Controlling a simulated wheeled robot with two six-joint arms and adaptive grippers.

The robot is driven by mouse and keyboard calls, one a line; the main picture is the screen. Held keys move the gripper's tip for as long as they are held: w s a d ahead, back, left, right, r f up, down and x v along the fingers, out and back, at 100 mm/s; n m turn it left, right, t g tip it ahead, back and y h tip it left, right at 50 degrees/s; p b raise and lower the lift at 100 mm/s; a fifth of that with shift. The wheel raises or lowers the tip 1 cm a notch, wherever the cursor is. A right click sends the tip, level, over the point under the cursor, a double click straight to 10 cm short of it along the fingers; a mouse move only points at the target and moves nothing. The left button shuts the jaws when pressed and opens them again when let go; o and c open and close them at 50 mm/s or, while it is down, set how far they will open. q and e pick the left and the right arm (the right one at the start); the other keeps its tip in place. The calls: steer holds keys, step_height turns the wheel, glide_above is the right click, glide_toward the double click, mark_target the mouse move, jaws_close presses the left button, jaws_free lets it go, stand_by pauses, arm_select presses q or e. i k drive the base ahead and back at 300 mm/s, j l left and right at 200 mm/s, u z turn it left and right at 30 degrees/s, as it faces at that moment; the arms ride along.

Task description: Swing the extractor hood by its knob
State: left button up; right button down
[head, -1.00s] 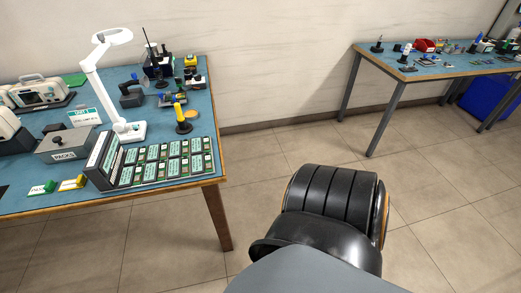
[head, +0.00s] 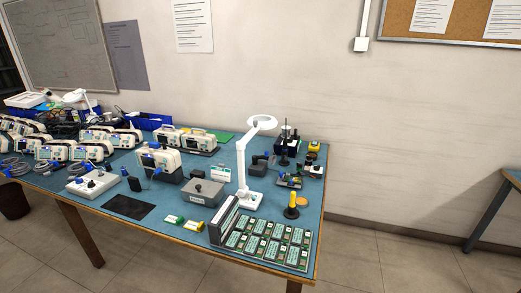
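I cannot pick out the extractor hood or its knob with certainty. A small dark device with a bent top and a blue part (head: 258,168) stands on the blue bench top (head: 160,226), just right of a white ring-headed lamp (head: 242,165). It may be the hood, but it is too small to tell. Neither of my grippers shows in the head view.
Several monitors (head: 85,152) fill the bench's left part. A panel of green boards (head: 268,243) lies at its front right corner, with a yellow-handled tool (head: 291,205) behind it. Floor (head: 395,262) is clear to the right, before another table (head: 492,212).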

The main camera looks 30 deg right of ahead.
mark_target(272, 158)
steer(key=l+u, duration=0.5)
steer(key=l, duration=0.3)
steer(key=k+l+u, duration=0.1)
steer(key=l+u, duration=0.35)
steer(key=l, duration=0.4)
steer(key=k+l, duration=0.1)
steer(key=l, duration=0.8)
steer(key=k+l+u, duration=0.1)
steer(key=l, duration=0.35)
steer(key=k+l, duration=0.15)
steer(key=l, duration=0.3)
steer(key=k+l, duration=0.1)
steer(key=l, duration=0.35)
steer(key=k+l+u, duration=0.1)
steer(key=l, duration=0.35)
steer(key=k+l, duration=0.1)
steer(key=l, duration=0.3)
steer(key=k+l, duration=0.1)
steer(key=l, duration=0.35)
